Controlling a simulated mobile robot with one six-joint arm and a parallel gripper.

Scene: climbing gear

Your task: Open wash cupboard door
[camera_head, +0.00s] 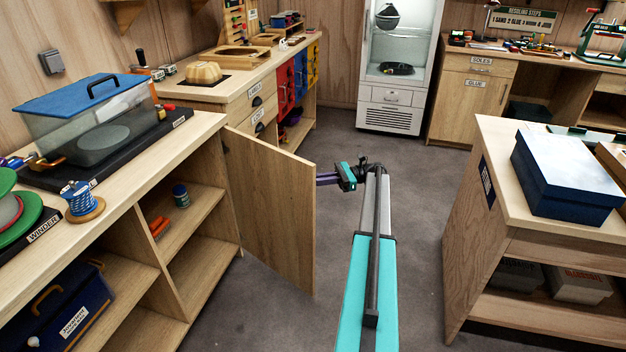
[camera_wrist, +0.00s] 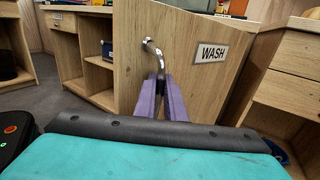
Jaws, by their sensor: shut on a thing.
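The wash cupboard door (camera_head: 268,212) stands swung well out from the left bench, and its inner face shows in the head view. In the wrist view, its outer face (camera_wrist: 190,28) carries a WASH label (camera_wrist: 212,52) and a curved metal handle (camera_wrist: 152,47). My gripper (camera_wrist: 162,82) has its purple fingers shut on the lower part of this handle. In the head view, my gripper (camera_head: 325,179) is at the door's free edge, and the door hides the handle. The open cupboard (camera_head: 205,240) shows a shelf with a blue jar (camera_head: 180,195) and orange rolls (camera_head: 159,226).
The left bench top (camera_head: 150,150) holds a blue-lidded tank (camera_head: 85,110) and spools. A right-hand bench (camera_head: 490,140) bears a blue box (camera_head: 566,178). A glass-front cabinet (camera_head: 398,70) stands at the back. Grey floor (camera_head: 408,190) is clear between the benches.

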